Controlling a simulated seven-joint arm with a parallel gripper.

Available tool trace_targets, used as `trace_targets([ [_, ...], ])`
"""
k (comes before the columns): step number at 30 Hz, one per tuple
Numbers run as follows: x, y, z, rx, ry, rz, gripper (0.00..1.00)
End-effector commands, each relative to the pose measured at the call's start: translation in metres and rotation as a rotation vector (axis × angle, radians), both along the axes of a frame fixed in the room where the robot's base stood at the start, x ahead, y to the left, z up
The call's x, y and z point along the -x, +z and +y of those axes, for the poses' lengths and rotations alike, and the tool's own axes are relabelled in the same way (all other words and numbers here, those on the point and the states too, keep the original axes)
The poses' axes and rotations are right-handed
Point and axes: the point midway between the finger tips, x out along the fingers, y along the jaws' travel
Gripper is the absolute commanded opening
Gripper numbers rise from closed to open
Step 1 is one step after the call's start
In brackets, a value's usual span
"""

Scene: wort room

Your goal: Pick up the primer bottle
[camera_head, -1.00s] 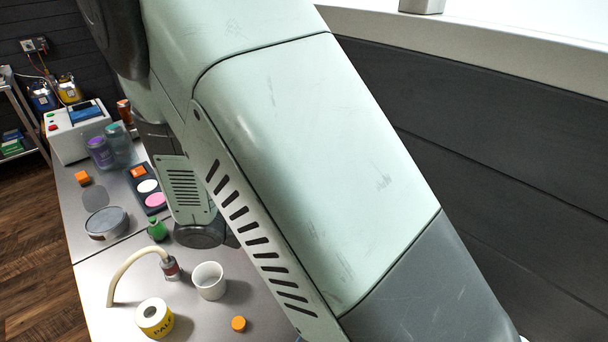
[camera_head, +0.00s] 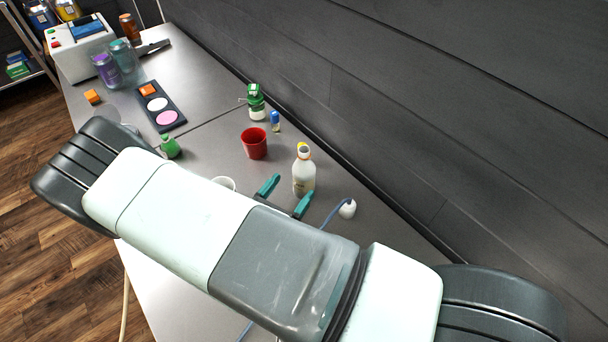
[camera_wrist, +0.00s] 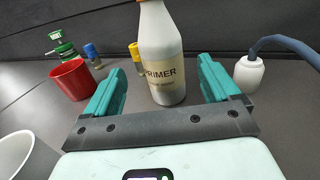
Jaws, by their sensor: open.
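The primer bottle (camera_head: 304,176) is a pale bottle standing upright on the grey bench, with a yellowish cap area at its top in the head view. In the wrist view the primer bottle (camera_wrist: 162,60) shows its "PRIMER" label, and its top is cut off by the frame edge. My gripper (camera_head: 287,190) has teal fingers and is open, with its fingers pointing toward the bottle. In the wrist view my gripper (camera_wrist: 160,84) has one finger on each side of the bottle's lower part; I cannot tell how deep the bottle sits between them.
A red cup (camera_head: 254,144) stands left of the bottle, with a green-capped bottle (camera_head: 257,104) and a small blue-capped vial (camera_head: 275,120) behind. A white bulb with a blue hose (camera_head: 347,208) stands close on the right. A white cup (camera_head: 224,184) is partly hidden by my arm. The dark wall runs behind.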

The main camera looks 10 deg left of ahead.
Motion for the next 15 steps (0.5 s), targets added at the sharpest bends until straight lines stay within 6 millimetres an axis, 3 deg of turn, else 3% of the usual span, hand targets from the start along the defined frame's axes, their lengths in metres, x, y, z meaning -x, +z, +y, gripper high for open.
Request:
trace_targets([
  [15, -0.052, 0.008, -0.027, 0.0, -0.004, 0.0, 0.89],
])
